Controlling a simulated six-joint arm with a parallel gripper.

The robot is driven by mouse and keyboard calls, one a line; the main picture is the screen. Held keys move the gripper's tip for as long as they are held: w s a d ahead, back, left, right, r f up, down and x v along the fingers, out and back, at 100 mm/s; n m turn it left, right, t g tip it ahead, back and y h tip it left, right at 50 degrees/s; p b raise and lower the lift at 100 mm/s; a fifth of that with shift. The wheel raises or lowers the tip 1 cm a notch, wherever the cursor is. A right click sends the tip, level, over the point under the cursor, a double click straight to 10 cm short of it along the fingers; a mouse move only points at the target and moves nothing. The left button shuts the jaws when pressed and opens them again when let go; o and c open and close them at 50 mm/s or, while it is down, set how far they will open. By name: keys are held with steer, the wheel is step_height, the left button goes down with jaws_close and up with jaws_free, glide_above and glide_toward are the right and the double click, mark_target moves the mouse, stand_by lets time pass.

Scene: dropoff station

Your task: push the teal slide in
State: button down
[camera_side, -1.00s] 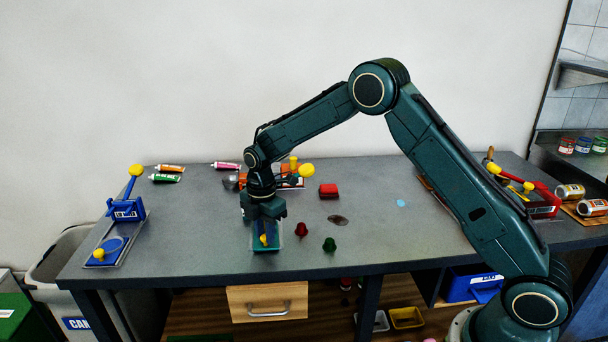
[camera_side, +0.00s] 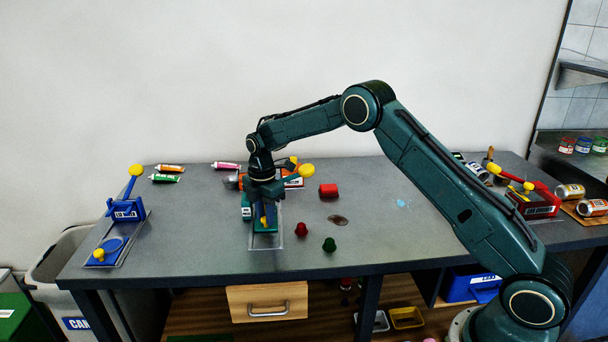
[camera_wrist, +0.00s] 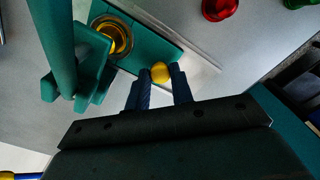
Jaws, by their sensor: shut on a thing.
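The teal slide (camera_wrist: 140,48) is a flat plate with a yellow knob (camera_wrist: 160,72) and a round brass-coloured ring (camera_wrist: 112,36). It lies in a pale track, and in the side view it (camera_side: 272,226) sits below my gripper (camera_side: 265,215). In the wrist view my gripper (camera_wrist: 160,80) is shut on the yellow knob, one finger on each side. A teal housing with a long lever (camera_wrist: 52,35) stands beside the slide in the wrist view. My wrist hides much of this housing in the side view.
A blue slide station (camera_side: 125,212) stands at the left. A red cap (camera_side: 301,229) and a green cap (camera_side: 329,244) stand right of the track. A red station (camera_side: 537,202) stands at the right.

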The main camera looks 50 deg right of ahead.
steer(key=shift+w+d+r, duration=0.15)
steer(key=shift+w+d, duration=0.3)
steer(key=shift+w, duration=0.1)
steer(key=c, duration=1.2)
jaws_free()
steer(key=shift+r, duration=0.2)
step_height(320, 180, up, 13)
steer(key=shift+r, duration=0.15)
steer(key=shift+s, duration=0.1)
